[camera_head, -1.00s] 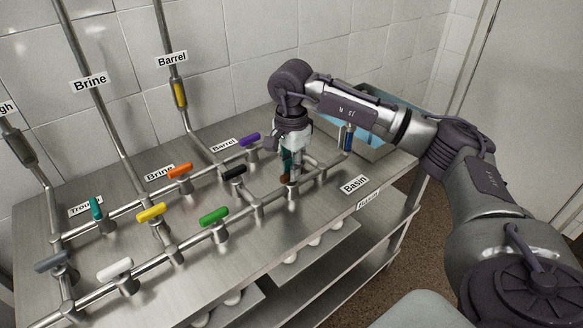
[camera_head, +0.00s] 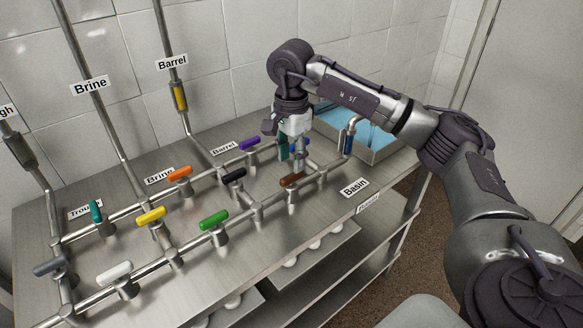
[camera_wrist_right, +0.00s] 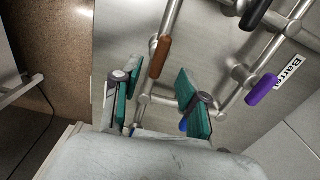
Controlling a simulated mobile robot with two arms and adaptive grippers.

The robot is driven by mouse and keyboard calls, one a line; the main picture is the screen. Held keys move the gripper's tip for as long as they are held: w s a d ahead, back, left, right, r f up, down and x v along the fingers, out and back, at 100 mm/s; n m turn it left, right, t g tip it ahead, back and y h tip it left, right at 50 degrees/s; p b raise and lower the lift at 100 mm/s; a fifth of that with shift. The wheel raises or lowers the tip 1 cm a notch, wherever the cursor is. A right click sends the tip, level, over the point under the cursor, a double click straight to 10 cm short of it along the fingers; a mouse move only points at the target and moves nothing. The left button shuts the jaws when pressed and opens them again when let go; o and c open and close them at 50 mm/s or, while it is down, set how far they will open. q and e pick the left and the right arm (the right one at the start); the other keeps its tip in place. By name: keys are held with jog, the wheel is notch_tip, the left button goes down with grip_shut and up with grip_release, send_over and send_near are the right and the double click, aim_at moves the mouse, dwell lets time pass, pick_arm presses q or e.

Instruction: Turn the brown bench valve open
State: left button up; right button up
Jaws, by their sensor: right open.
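The brown bench valve (camera_head: 291,181) is on the front pipe, toward its right end near the Basin label. Its handle lies roughly along the pipe. The brown handle (camera_wrist_right: 159,58) shows whole in the right wrist view, ahead of my fingers and apart from them. My right gripper (camera_head: 292,154) is open and empty, above and behind the brown valve. Its two teal-padded fingers (camera_wrist_right: 160,92) stand apart in the wrist view. My left gripper is not in view.
Close by are a black valve (camera_head: 234,175), a purple valve (camera_head: 250,144) and a green valve (camera_head: 214,218). More coloured valves stand to the left. A basin (camera_head: 372,154) with blue contents is at the right, under a spout. A blue part (camera_wrist_right: 183,124) shows near my fingers.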

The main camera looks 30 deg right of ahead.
aim_at(292, 175)
notch_tip(292, 175, up, 8)
jog(key=shift+s+f, duration=0.1)
jog(key=shift+f, duration=0.1)
dwell(0.6)
